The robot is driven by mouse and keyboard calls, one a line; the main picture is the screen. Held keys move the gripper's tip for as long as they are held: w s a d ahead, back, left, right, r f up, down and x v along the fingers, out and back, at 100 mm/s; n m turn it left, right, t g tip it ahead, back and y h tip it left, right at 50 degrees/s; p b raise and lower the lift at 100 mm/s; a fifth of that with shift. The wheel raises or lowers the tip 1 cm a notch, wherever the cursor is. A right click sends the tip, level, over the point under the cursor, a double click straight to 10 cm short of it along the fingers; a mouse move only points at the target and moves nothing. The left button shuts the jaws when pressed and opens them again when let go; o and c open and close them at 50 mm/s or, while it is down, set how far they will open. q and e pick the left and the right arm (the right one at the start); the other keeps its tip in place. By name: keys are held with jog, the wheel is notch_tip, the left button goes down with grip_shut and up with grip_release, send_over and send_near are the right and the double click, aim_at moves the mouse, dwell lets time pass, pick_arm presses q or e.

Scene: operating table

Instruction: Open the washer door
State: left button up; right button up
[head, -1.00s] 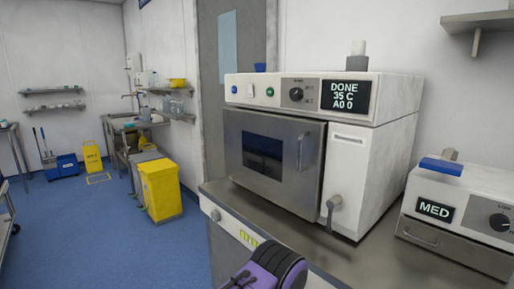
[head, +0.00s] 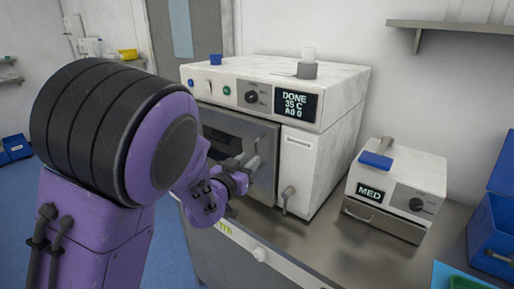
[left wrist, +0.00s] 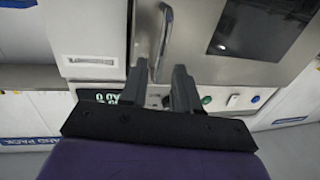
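The washer (head: 340,85) is a white and steel cabinet on the steel counter, with a display reading DONE 35 C A0 0. Its steel door (head: 262,130) with a dark window looks shut. My left gripper (head: 252,162) is in front of the door's right side, at the handle, and hides part of the door. In the left wrist view, which shows the washer upside down, the upright bar handle (left wrist: 164,38) lines up with the gap between the open fingers (left wrist: 161,70). I cannot tell whether they touch it. My right gripper is out of view.
A smaller white unit reading MED (head: 400,170) stands to the right on the counter (head: 330,235). Blue bins (head: 490,225) stand at far right. A wall shelf (head: 450,28) hangs above.

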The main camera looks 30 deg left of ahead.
aim_at(256, 154)
pick_arm(q)
jog(key=w, duration=0.2)
jog(key=w+p, duration=0.1)
jog(key=w, duration=0.2)
jog(key=shift+w+a, duration=0.35)
jog(key=shift+a, duration=0.05)
grip_shut()
jog(key=shift+d+f, duration=0.1)
